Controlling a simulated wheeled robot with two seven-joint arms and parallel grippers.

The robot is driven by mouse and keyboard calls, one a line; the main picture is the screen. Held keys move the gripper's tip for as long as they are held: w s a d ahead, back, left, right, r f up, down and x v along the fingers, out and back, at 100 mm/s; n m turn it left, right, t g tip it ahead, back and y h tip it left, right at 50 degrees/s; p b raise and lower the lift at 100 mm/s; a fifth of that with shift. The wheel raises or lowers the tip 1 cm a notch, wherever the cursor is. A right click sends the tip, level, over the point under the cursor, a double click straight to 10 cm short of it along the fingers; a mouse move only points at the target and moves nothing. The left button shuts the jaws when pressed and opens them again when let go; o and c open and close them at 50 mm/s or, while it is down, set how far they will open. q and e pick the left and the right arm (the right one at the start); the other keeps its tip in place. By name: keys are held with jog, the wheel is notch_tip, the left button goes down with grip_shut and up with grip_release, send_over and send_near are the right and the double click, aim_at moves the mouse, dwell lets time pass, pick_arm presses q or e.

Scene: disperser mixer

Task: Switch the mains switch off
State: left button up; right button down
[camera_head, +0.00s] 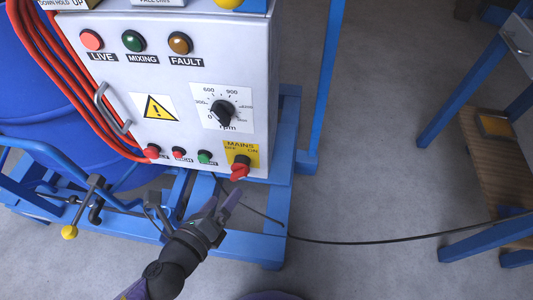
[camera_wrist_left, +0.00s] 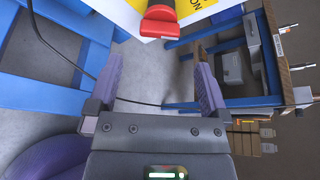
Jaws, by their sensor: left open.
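The mains switch (camera_head: 239,170) is a red rotary knob on a yellow plate (camera_head: 243,151) marked MAINS, OFF and ON. It sits at the lower right corner of the grey control box (camera_head: 190,85). I cannot tell clearly which mark the knob points at. My left gripper (camera_head: 223,202) is open and empty, below the switch and apart from it. In the left wrist view the red knob (camera_wrist_left: 158,26) shows at the top, beyond the open fingertips (camera_wrist_left: 158,62) and roughly centred between them. My right gripper is in neither view.
The box face carries red, green and amber lamps, a black rpm dial (camera_head: 223,112), a metal handle (camera_head: 112,108) and small push buttons (camera_head: 179,153). Red hoses (camera_head: 65,80) run at the left. A blue frame (camera_head: 285,150) stands below. A black cable (camera_head: 370,242) crosses the open floor.

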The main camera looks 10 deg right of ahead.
aim_at(236, 178)
pick_arm(q)
jog(key=b+x, duration=0.1)
jog(key=x, duration=0.4)
jog(key=shift+w+b, duration=0.15)
jog(key=shift+b, duration=0.2)
jog(key=b+x, duration=0.1)
jog(key=x, duration=0.2)
jog(key=shift+w+d, duration=0.1)
jog(key=shift+w, duration=0.1)
jog(key=shift+w+d+f, duration=0.1)
jog(key=shift+w, duration=0.05)
jog(key=shift+c, duration=1.2)
jog(key=c, duration=1)
jog(key=shift+o, duration=0.2)
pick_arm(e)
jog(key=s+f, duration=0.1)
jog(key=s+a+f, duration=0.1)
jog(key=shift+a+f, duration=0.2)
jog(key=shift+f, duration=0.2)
